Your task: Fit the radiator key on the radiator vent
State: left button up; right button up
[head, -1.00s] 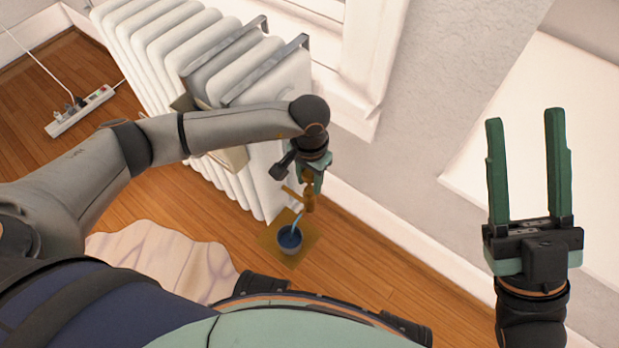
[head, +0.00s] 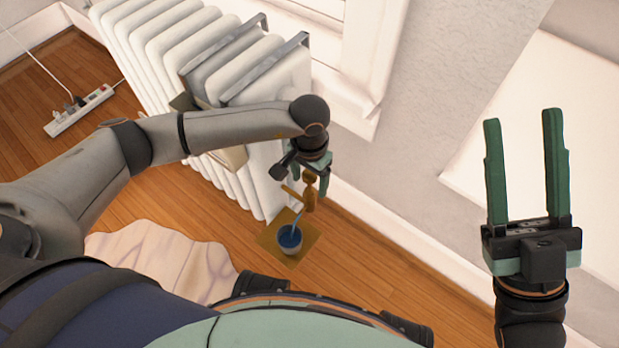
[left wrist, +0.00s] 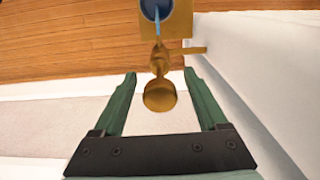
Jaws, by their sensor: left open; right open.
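The brass-coloured radiator key (head: 309,190) stands upright off the end of the white radiator (head: 275,100). In the left wrist view its round head (left wrist: 160,96) faces the camera. A short brass bar, apparently the radiator vent (left wrist: 194,50), meets the key's far part; it also shows in the head view (head: 290,192). I cannot tell how deep the key sits on it. My left gripper (head: 308,172) is open, with a finger on either side of the key's head and gaps between, as the left wrist view (left wrist: 160,90) shows. My right gripper (head: 523,115) is open and empty at the right.
A blue-filled cup (head: 289,240) stands on a brown square mat (head: 272,238) below the key. A thin light-blue streak rises from it. A wavy pale rug (head: 150,258) and a power strip (head: 80,110) lie on the wooden floor. The wall is close behind.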

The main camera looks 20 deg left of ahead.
pick_arm(q)
notch_tip(320, 180, up, 12)
jog(key=p, duration=0.4)
jog(key=shift+r, duration=0.25)
